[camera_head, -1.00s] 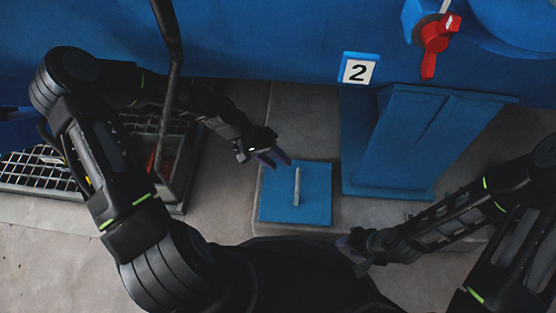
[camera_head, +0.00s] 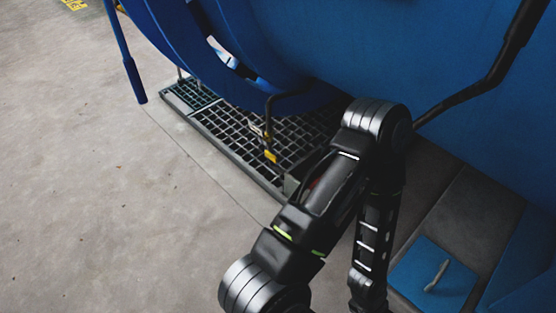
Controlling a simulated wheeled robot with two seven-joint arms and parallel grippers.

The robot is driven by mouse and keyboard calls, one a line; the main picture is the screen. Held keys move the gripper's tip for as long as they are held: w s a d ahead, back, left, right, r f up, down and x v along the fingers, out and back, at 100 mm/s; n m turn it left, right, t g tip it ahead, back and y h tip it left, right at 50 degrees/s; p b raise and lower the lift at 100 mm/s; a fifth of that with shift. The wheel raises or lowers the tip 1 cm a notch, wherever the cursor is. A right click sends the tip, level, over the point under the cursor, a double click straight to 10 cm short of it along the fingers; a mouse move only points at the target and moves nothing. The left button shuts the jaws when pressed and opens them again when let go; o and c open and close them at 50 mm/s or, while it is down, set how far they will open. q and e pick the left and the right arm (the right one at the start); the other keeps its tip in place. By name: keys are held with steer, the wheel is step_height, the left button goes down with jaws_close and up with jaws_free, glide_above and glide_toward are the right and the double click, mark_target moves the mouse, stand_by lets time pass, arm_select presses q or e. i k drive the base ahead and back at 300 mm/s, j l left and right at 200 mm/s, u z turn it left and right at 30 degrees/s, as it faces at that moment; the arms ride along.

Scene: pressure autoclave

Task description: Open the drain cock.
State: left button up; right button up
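A thin dark pipe (camera_head: 268,112) comes from under the blue vessel and bends down over the floor grate. A small yellow piece (camera_head: 270,156) sits at its lower end; it looks like the drain cock's handle, but it is too small to tell its setting. My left arm crosses the lower middle of the view, its elbow high and its forearm pointing down to the bottom edge, right of the pipe. Its gripper is not seen past the wrist. My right arm and gripper are out of view.
The floor grate (camera_head: 232,138) lies below the blue vessel (camera_head: 400,50). Open concrete floor (camera_head: 110,200) spreads at left. A blue post (camera_head: 127,60) stands at upper left. A blue plate with a grey handle (camera_head: 452,290) lies at lower right. A dark bent bar (camera_head: 500,65) shows at upper right.

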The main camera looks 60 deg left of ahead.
mark_target(270, 155)
steer(key=i+l, duration=0.1)
steer(key=l, duration=0.25)
steer(key=i+l, duration=0.15)
steer(key=l, duration=0.25)
steer(key=l+u, duration=0.1)
steer(key=u, duration=2.35)
steer(key=i, duration=0.5)
